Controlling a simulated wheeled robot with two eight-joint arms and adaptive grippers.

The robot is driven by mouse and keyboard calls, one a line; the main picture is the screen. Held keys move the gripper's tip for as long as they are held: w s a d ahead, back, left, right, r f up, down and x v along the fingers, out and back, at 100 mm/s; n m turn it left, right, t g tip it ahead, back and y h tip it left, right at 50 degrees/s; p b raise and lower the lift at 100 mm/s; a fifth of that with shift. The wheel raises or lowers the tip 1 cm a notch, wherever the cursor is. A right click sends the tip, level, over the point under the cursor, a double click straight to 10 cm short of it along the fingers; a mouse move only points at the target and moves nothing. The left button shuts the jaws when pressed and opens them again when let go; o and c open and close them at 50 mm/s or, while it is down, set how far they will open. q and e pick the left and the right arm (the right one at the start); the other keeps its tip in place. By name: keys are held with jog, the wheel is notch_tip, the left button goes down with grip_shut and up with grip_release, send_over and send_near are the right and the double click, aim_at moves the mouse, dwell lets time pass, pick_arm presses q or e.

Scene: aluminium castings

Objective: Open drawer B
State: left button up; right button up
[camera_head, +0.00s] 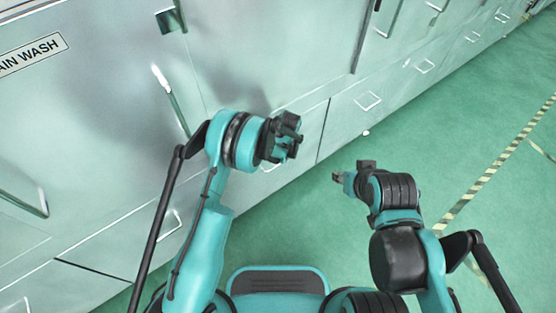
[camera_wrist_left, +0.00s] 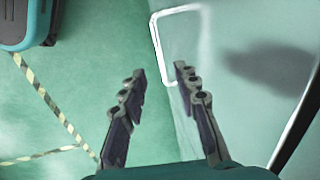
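The low drawer front (camera_head: 252,192) near my left gripper is pale green-white metal. No letter shows on it, so I cannot tell whether it is drawer B. In the left wrist view a pale rectangular loop handle (camera_wrist_left: 157,45) stands on a drawer front, just beyond the fingertips. My left gripper (camera_wrist_left: 160,73) is open, its two fingers well apart and nothing between them. The right-hand finger overlaps the lower end of the handle in view; I cannot tell if they touch. In the head view the left gripper (camera_head: 291,136) hangs before the drawers. My right gripper (camera_head: 339,176) is over the floor, clear of the cabinets.
More low drawers with loop handles, such as this handle (camera_head: 368,101), run toward the upper right. Tall cabinet doors with bar handles stand above. A label (camera_head: 32,53) reads "AIN WASH". The green floor (camera_head: 440,150) is open on the right, with striped tape (camera_head: 490,167).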

aim_at(277, 165)
pick_arm(q)
jog(key=f+b, duration=0.1)
jog(key=f, duration=0.1)
jog(key=f+b, duration=0.1)
jog(key=f, duration=0.2)
jog(key=w+f+b, duration=0.1)
jog(key=f, duration=0.1)
jog(key=shift+a+f, duration=0.25)
jog(key=shift+a, duration=0.15)
grip_shut()
